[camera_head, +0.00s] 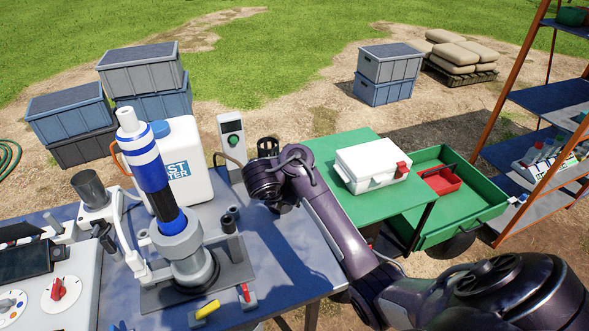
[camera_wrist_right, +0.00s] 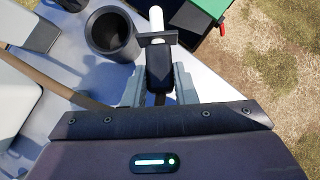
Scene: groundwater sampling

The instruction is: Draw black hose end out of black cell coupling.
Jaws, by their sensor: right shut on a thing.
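My right gripper (camera_wrist_right: 159,72) is shut on a black block-like piece (camera_wrist_right: 159,62), which I take to be the black hose end. A white rounded rod (camera_wrist_right: 156,20) and a thin grey crossbar (camera_wrist_right: 152,40) show just beyond it. I cannot tell whether the piece is still seated in a coupling. A dark open cylinder (camera_wrist_right: 108,33) stands beside the left finger. In the head view my right wrist (camera_head: 265,182) hangs over the far right of the blue table, and its fingers are hidden. The black cell coupling cannot be made out surely. My left gripper is out of view.
A blue-banded cylinder (camera_head: 156,180) stands tilted in a grey stand (camera_head: 185,255) beside a white jug (camera_head: 188,140). A meter (camera_head: 231,133) stands behind.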

